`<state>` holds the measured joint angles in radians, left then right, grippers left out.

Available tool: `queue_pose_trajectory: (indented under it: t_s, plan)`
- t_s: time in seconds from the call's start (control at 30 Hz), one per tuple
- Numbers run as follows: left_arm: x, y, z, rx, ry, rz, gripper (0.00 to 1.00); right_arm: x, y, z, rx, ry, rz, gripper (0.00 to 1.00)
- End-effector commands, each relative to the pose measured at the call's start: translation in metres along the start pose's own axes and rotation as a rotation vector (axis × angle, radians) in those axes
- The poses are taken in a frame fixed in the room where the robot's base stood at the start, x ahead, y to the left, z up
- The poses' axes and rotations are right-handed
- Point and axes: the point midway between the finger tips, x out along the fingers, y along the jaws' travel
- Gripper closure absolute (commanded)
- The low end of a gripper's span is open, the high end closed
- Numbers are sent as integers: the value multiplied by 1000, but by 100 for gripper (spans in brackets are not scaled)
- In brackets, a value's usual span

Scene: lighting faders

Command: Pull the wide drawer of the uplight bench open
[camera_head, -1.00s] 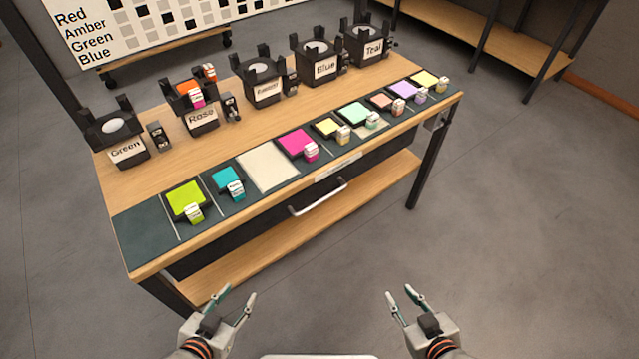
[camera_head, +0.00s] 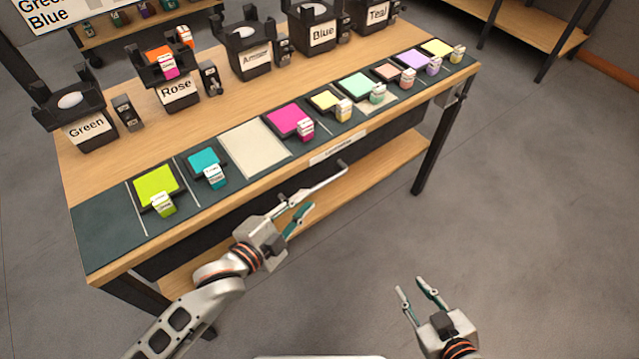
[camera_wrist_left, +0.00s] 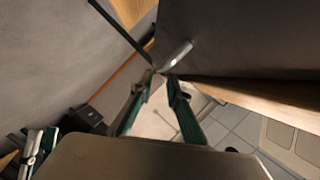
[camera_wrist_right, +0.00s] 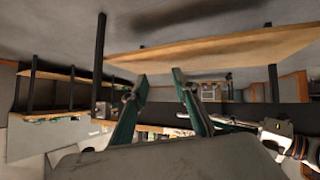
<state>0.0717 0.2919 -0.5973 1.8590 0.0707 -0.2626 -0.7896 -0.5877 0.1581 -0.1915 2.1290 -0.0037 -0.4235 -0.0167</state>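The uplight bench (camera_head: 75,180) has a wood top, and its wide dark drawer front (camera_head: 372,147) looks closed beneath the front edge. A pale bar handle (camera_head: 328,180) runs along the drawer front; its left part is partly hidden by my left gripper. My left gripper (camera_head: 298,205) is open at the handle's left part, with its fingers pointing along it. In the left wrist view the handle (camera_wrist_left: 178,54) shows just beyond the fingertips; I cannot tell whether they touch it. My right gripper (camera_head: 416,285) is open and empty over the floor, apart from the bench.
Colored gel squares and small labelled blocks lie on the dark strip (camera_head: 105,230) above the drawer. Several labelled black fixtures, such as Rose (camera_head: 177,92), stand behind. A wooden lower shelf (camera_head: 385,160) runs under the drawer. The floor (camera_head: 530,230) at right is clear.

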Motion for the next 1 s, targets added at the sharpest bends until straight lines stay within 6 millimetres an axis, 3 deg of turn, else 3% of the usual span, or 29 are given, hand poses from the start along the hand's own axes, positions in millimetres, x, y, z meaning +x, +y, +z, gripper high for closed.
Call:
queue_pose_trajectory:
  t_s: [0.3,0.5,0.87,0.97,1.0]
  plan:
    - [45,2,0,-3,0,1,84,1,-10,9,10,-11,-15,72]
    - [68,1,0,-5,0,1,84,1,-13,2,15,2,-19,72]
    - [74,-1,-1,-2,0,-1,84,2,-11,-2,14,9,-16,72]
    - [74,-1,-1,-3,0,-1,100,2,-10,-2,13,9,-15,72]
    - [74,-1,-1,-3,0,-1,100,2,-10,-2,13,9,-14,72]
